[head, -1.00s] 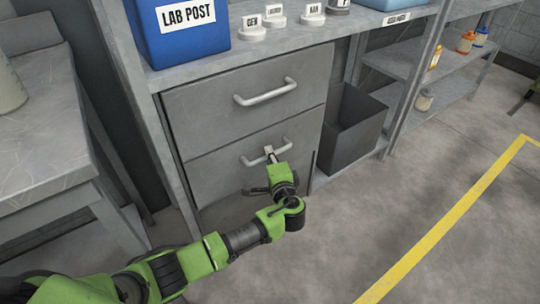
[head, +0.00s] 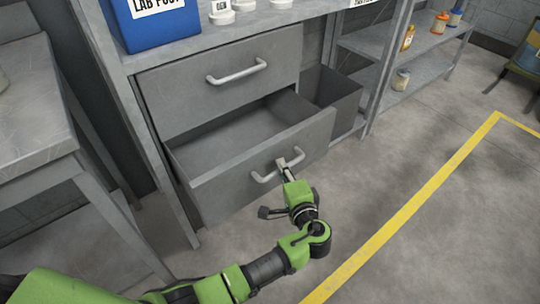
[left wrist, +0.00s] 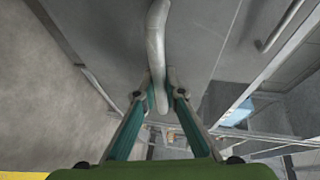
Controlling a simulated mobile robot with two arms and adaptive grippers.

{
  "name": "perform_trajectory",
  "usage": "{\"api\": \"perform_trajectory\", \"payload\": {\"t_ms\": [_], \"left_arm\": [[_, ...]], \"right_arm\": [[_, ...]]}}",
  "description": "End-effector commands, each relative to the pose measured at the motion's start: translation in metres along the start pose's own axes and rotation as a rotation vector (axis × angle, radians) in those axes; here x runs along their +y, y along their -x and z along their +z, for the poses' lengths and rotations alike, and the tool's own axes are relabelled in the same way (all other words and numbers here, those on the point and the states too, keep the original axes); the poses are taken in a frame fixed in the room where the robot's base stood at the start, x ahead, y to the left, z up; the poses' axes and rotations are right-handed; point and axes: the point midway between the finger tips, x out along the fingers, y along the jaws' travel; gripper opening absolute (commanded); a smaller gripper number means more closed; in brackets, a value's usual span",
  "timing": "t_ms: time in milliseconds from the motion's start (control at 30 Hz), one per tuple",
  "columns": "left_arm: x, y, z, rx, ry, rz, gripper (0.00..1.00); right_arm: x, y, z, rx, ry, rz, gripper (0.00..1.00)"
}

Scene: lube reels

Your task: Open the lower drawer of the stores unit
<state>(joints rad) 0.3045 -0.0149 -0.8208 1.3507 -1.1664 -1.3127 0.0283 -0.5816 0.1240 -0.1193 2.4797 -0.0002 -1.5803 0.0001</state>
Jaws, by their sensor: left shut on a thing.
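The grey stores unit (head: 123,58) has two drawers. The upper drawer (head: 200,98) is closed. The lower drawer (head: 215,185) stands well out from the unit, and its bare inside shows from above. My left gripper (head: 283,163) is shut on the lower drawer's handle (head: 264,178), near its right end. In the left wrist view the handle (left wrist: 156,45) runs between the two fingers (left wrist: 160,92) of the gripper. My right gripper is in neither view.
A dark open bin (head: 335,90) stands right of the drawers. A blue LAB POST box (head: 155,28) and white round pieces sit on the unit's top. A grey bench (head: 45,110) is at left. The floor in front is clear, with a yellow line (head: 420,200).

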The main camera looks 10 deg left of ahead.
Motion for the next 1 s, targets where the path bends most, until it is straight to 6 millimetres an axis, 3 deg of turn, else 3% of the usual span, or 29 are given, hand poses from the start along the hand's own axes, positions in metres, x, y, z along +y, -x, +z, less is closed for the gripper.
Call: {"api": "perform_trajectory", "payload": {"t_ms": [100,300,733,767,800,1000], "left_arm": [[0.007,0.021,-0.009,0.002,0.002,0.007,0.00],[0.010,0.038,-0.016,0.000,0.002,0.004,0.00],[0.011,0.041,-0.017,0.000,0.001,0.003,0.00],[0.011,0.041,-0.017,0.000,0.001,0.003,0.18],[0.011,0.041,-0.017,0.000,0.001,0.003,0.28],[0.010,0.041,-0.017,0.000,0.001,0.002,0.28]], "right_arm": [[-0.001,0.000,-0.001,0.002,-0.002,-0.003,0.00],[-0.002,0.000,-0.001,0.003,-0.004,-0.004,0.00],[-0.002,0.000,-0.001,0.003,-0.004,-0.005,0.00],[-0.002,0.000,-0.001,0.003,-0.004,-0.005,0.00],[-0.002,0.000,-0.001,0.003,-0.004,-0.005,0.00],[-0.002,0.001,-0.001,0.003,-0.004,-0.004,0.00]]}}
